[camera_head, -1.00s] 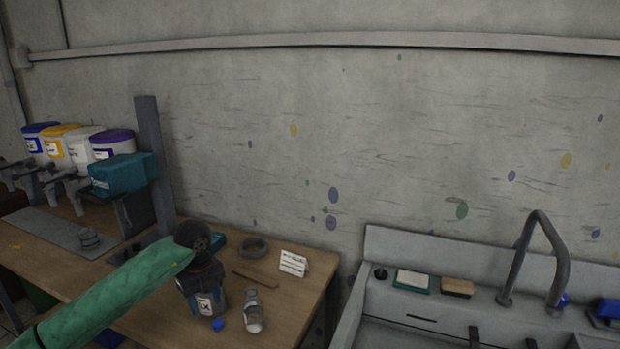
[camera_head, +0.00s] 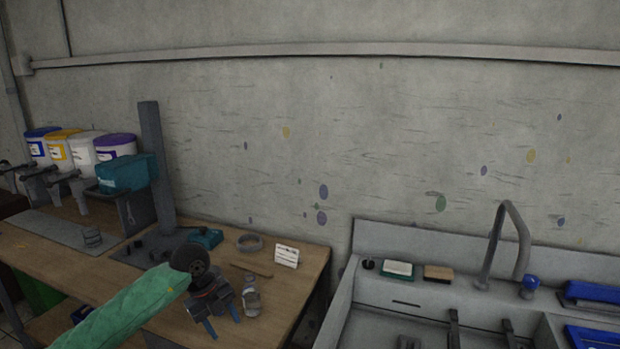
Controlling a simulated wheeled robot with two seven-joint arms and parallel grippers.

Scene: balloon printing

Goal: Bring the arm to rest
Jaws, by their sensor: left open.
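My left gripper (camera_head: 222,321) is at the end of the green-sleeved arm that comes in from the lower left. It is over the front part of the wooden workbench (camera_head: 285,300), with its two blue-tipped fingers apart and nothing visible between them. A small grey bottle (camera_head: 251,303) stands just right of the gripper, and I cannot tell whether they touch. The gripper hides part of the bench behind it. My right gripper is not in view.
A white card (camera_head: 287,256), a dark ring (camera_head: 249,243) and a thin stick lie behind the gripper. A press with a teal box (camera_head: 127,173) and several paint tubs stand at left. A sink (camera_head: 420,305) with a tap (camera_head: 507,240) is at right.

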